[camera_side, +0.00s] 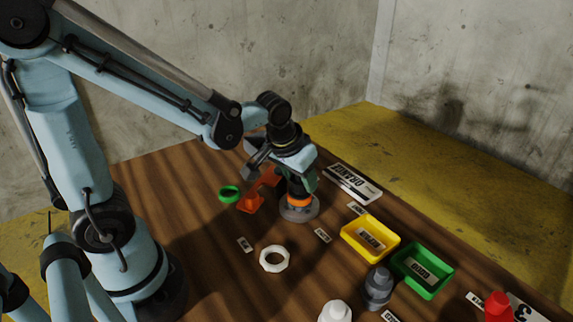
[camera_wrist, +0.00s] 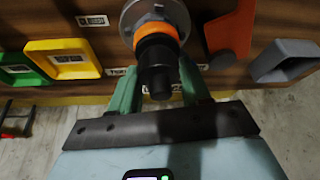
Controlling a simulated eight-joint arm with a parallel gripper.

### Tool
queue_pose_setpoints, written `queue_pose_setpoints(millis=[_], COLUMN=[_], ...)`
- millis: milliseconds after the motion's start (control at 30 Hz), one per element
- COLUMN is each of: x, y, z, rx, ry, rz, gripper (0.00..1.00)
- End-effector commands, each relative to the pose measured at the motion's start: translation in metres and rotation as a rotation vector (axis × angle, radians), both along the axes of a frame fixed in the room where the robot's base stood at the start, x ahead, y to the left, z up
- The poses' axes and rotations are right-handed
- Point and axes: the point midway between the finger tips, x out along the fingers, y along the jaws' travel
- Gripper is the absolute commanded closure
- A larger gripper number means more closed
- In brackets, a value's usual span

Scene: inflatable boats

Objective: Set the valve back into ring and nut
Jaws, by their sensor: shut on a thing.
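The black valve (camera_wrist: 156,62) stands in the middle of the wrist view, with an orange ring (camera_wrist: 156,31) around its far end. Beyond the ring is a round grey base (camera_wrist: 131,14), which also shows on the table in the side view (camera_side: 299,213). My gripper (camera_side: 298,182) is over this base, its green fingers on both sides of the valve and shut on it. The valve looks about upright; whether it is fully seated in the ring is hidden. A white nut ring (camera_side: 263,260) lies apart on the table, and a green ring (camera_side: 229,194) lies left of the gripper.
An orange stand (camera_side: 250,203) is close to the left of the base. A yellow tray (camera_side: 347,240) and a green tray (camera_side: 402,274) stand to the right. A grey part (camera_side: 378,288), a white part (camera_side: 335,312) and a red part (camera_side: 498,306) stand nearer the front.

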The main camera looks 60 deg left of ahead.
Motion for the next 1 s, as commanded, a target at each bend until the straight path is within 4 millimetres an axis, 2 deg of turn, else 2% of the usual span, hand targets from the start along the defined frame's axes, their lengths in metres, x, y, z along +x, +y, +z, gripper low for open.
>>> queue_pose_setpoints(millis=[133, 167, 333, 567, 700, 1000], x=[0.0000, 0.0000, 0.0000, -0.0001, -0.0001, -0.0002], y=[0.0000, 0.0000, 0.0000, 0.0000, 0.0000, 0.0003], z=[0.0000, 0.0000, 0.0001, 0.0000, 0.0000, 0.0027], rx=[0.000, 0.000, 0.000, 0.000, 0.000, 0.001], ry=[0.000, 0.000, 0.000, 0.000, 0.000, 0.000], rz=[0.000, 0.000, 0.000, 0.000, 0.000, 0.000], gripper=[0.85, 0.51, 0.25, 0.22, 0.00, 0.00])
